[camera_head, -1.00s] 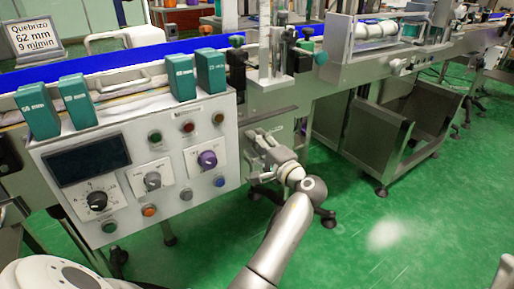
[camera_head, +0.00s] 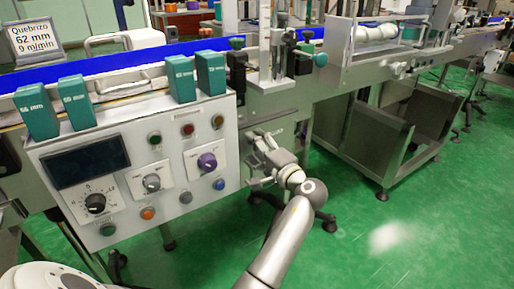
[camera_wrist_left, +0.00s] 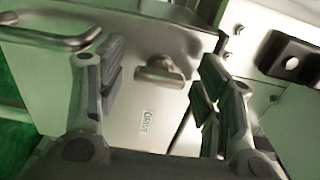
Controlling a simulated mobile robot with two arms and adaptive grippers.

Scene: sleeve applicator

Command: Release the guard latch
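A small metal latch knob (camera_wrist_left: 160,72) sits on a steel panel marked "DRIVE" (camera_wrist_left: 147,122) in the left wrist view. My left gripper (camera_wrist_left: 163,82) is open, with one finger on each side of the knob in that picture. I see no contact between fingers and knob. In the head view my left gripper (camera_head: 258,153) is low beside the control box, in front of the steel conveyor frame. The latch cannot be made out clearly there. My right gripper is not in view.
The control box (camera_head: 135,165) with knobs and buttons stands just left of my gripper. A bar handle (camera_wrist_left: 50,38) and a black bracket (camera_wrist_left: 291,60) flank the panel. A steel bin (camera_head: 375,140) stands to the right. Green floor in front is open.

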